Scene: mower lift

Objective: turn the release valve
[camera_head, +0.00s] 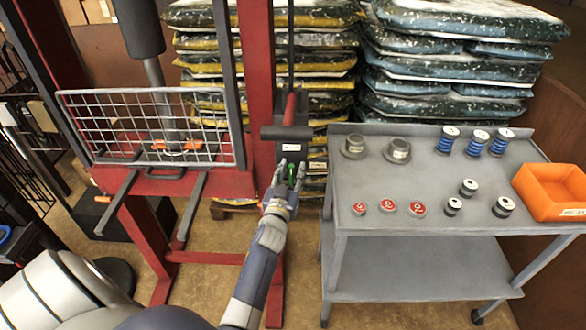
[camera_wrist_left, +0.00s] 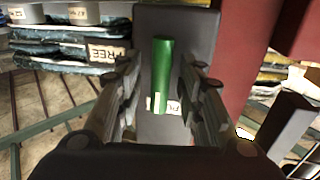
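The release valve's green handle (camera_head: 292,174) sticks out below a dark pump block (camera_head: 285,132) on the red lift post. In the left wrist view the handle (camera_wrist_left: 163,70) is a green cylinder in front of the dark housing (camera_wrist_left: 202,25), with a partly covered label behind it. My left gripper (camera_head: 292,167) is at the valve. Its two fingers stand on either side of the green handle, with a visible gap on both sides in the left wrist view (camera_wrist_left: 160,82). It is open and does not grip the handle. My right gripper is not in view.
A grey cart (camera_head: 340,200) stands to the right with springs, caps and an orange bin (camera_head: 552,192). The red lift frame (camera_head: 257,80) with a wire guard (camera_head: 150,125) is at the left. Stacked bags (camera_head: 455,60) stand behind.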

